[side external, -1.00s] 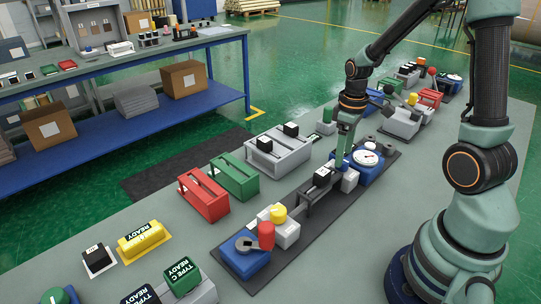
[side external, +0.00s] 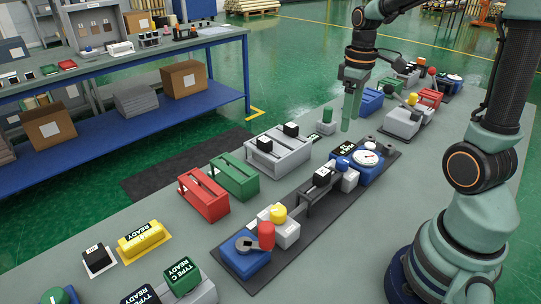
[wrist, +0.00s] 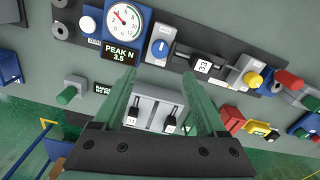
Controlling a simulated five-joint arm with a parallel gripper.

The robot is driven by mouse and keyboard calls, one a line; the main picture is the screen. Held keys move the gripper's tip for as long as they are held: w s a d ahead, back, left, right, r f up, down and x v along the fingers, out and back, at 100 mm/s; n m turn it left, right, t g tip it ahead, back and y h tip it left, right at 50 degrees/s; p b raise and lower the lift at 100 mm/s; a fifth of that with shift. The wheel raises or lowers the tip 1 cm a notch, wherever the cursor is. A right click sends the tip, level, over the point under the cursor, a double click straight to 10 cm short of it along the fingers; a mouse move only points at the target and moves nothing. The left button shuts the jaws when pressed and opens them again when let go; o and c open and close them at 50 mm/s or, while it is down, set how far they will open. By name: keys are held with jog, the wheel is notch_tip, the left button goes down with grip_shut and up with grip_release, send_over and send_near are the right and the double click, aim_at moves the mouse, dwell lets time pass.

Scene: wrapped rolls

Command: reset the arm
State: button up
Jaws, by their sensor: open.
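My gripper (side external: 348,126) is open and empty, raised above the bench beside the gauge station. In the wrist view its two green fingers (wrist: 156,82) are spread apart with nothing held between them. The blue gauge unit (side external: 370,171) has a white round dial, and its display reads PEAK N 3.5 in the wrist view (wrist: 120,53). Next to it is a blue knob on a white box (wrist: 160,47). A black block (side external: 322,176) sits on the dark fixture; its label looks like 33 in the wrist view (wrist: 203,65).
A grey rack (side external: 268,163) holds two black-topped pieces. Red (side external: 204,200) and green (side external: 234,181) handled boxes stand to its left. A yellow READY box (side external: 143,243) is at the lower left. Several coloured units stand farther back along the bench. Bare grey bench lies between these groups.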

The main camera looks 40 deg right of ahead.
jog(key=s+a+r+m+t, duration=0.1)
jog(key=a+r+t, duration=0.1)
jog(key=a, duration=0.5)
jog(key=s+a+r+m+t, duration=0.1)
jog(key=s+a+r+t, duration=0.1)
jog(key=a, duration=0.5)
notch_tip(320, 180, up, 2)
jog(key=shift+a+t, duration=0.15)
jog(key=shift+t, duration=0.65)
